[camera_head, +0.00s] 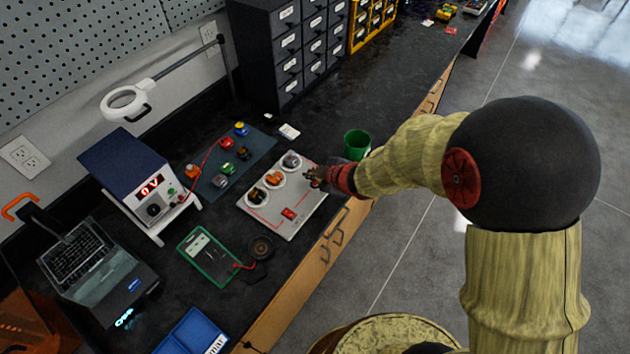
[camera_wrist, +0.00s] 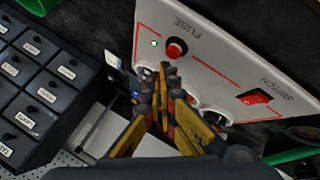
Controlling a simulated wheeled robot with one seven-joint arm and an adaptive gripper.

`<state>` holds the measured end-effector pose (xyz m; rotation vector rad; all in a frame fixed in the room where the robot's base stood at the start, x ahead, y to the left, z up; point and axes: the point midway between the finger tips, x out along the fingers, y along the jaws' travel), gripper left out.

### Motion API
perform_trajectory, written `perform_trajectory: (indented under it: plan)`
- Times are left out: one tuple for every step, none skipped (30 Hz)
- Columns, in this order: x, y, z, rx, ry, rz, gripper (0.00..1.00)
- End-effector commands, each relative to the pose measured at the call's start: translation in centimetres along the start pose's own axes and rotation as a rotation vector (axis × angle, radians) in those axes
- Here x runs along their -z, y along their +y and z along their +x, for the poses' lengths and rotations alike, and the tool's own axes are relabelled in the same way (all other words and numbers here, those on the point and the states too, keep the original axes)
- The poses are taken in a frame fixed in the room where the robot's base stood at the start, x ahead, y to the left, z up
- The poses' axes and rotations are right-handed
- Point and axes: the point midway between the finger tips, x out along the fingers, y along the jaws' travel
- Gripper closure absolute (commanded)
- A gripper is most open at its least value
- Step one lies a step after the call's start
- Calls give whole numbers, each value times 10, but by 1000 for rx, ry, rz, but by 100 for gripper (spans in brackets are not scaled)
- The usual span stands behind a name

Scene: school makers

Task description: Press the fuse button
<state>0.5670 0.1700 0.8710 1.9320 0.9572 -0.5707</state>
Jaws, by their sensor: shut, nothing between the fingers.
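The fuse button (camera_wrist: 175,49) is a round red button on a dark base, below the printed word FUSE in the wrist view. It sits on a white panel (camera_wrist: 225,65) with red lines; the panel (camera_head: 259,214) lies on the bench in the head view. My gripper (camera_wrist: 164,68) is shut and empty, its fingertips just below the button in the wrist view; contact cannot be told. In the head view my gripper (camera_head: 315,178) is over the panel's right edge, and I cannot make out the button there. A red rocker switch (camera_wrist: 256,97) is marked SWITCH.
Round holders with components (camera_head: 273,179) line the panel's far side. A green cup (camera_head: 356,144) stands close to my wrist. A multimeter (camera_head: 208,257), a power supply (camera_head: 138,180) and a dark mat (camera_head: 240,165) are left of the panel. Drawer cabinets (camera_head: 290,50) stand behind.

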Motion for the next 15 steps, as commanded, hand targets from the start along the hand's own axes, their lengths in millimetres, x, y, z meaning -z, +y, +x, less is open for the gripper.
perform_trajectory:
  plan:
    - [-1, -1, 1, 1, 0, 0, 100]
    - [-2, -2, 2, 1, 0, 0, 100]
    - [-2, -2, 3, 1, 0, 0, 100]
    - [-3, -3, 4, 1, 0, 0, 100]
    - [-4, -4, 4, 1, 0, 1, 100]
    - [-4, -4, 5, 1, 0, 1, 100]
    - [-4, -4, 6, 1, 0, 1, 100]
    - [-4, -4, 6, 1, 0, 0, 100]
    - [-4, -4, 6, 0, 0, 0, 100]
    - [-4, -4, 6, 0, 0, 0, 100]
    - [-4, -4, 5, 0, 0, 0, 100]
    - [-4, -4, 5, 0, 0, 0, 100]
    - [-4, -4, 5, 0, 0, 0, 100]
    - [-4, -4, 5, 0, 0, 0, 100]
    - [-4, -4, 5, 0, 0, 0, 100]
